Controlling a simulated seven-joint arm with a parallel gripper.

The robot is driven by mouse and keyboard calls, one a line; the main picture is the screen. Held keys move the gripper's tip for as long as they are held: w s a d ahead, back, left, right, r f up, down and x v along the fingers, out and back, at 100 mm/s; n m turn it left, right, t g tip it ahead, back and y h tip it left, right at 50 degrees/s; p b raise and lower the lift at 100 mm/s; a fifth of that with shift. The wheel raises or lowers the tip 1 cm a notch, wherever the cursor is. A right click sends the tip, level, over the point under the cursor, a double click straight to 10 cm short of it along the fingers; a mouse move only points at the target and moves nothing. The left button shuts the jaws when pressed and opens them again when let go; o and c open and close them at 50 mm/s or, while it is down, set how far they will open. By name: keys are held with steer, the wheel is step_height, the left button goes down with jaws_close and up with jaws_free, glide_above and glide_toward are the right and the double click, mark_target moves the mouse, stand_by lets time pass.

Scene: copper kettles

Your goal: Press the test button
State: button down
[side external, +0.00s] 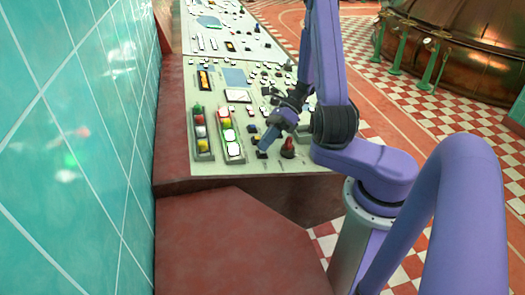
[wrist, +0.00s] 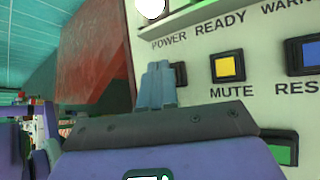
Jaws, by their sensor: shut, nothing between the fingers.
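No label reading TEST is legible in either view. In the wrist view, a dark-framed button (wrist: 180,73) shows just right of my fingertips, partly hidden behind them, and any label below it is hidden. My gripper (wrist: 158,66) is shut and empty, its two blue-grey fingers together in front of the panel. Whether they touch it cannot be told. In the side view, my gripper (side external: 265,142) reaches down to the near end of the console, just above a small dark button (side external: 262,155).
A yellow button (wrist: 228,67) labelled MUTE and a blue button (wrist: 311,55) labelled RES, cut off, lie to the right. A red knob (side external: 288,148) stands close right of my gripper. Coloured light columns (side external: 230,135) stand left. A teal tiled wall (side external: 85,130) bounds the left.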

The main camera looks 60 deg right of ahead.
steer(key=shift+r, duration=0.15)
steer(key=shift+s+d+r, duration=0.1)
steer(key=shift+s+r, duration=0.05)
steer(key=shift+r, duration=0.45)
steer(key=shift+s+d+r, duration=0.1)
steer(key=shift+r, duration=0.7)
steer(key=shift+s+d+r, duration=0.15)
steer(key=shift+r, duration=0.7)
steer(key=shift+s+d+r, duration=0.1)
steer(key=shift+r, duration=0.7)
